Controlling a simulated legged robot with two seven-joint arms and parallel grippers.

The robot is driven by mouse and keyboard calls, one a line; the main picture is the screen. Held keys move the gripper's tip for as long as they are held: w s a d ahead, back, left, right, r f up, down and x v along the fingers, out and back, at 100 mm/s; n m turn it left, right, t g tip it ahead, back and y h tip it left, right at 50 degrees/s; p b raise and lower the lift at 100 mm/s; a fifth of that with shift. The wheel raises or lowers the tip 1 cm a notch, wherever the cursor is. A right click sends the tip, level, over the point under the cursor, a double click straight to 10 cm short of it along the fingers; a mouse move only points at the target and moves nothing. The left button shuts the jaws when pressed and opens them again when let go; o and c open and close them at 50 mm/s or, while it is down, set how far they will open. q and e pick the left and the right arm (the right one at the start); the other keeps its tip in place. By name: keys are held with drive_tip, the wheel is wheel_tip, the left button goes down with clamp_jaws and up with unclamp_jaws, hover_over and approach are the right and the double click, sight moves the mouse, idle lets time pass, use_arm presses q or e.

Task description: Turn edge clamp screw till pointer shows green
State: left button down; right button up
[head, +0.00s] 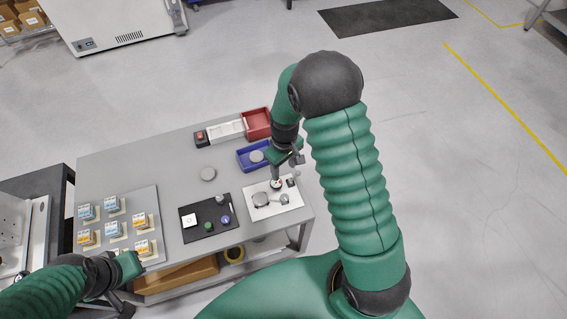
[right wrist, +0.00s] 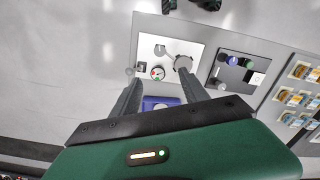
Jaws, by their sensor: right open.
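The mirror fixture is a white plate (head: 259,213) at the table's right front; it also shows in the right wrist view (right wrist: 178,45). It carries a grey round disc (head: 261,199), also in the right wrist view (right wrist: 183,63), and a small dial (right wrist: 157,72) with red and green marks. The pointer is too small to read. A small grey knob (right wrist: 160,50) sits by the disc; I cannot tell which part is the clamp screw. My right gripper (head: 287,176) is open and empty above the plate's back edge. My left gripper (head: 131,287) is at the front left, its jaws unclear.
A black panel (head: 209,230) with knobs lies left of the plate, and a board with several switches (head: 118,222) farther left. The table's back left is clear.

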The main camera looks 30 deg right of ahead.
wheel_tip(320, 180, up, 17)
drive_tip(key=b, duration=0.3)
drive_tip(key=shift+f, duration=0.15)
drive_tip(key=shift+d+f, duration=0.1)
drive_tip(key=b, duration=1.1)
hover_over(284, 197)
wheel_tip(284, 197, down, 20)
wheel_tip(284, 197, down, 15)
drive_tip(key=shift+p, duration=0.55)
drive_tip(key=shift+f, duration=0.6)
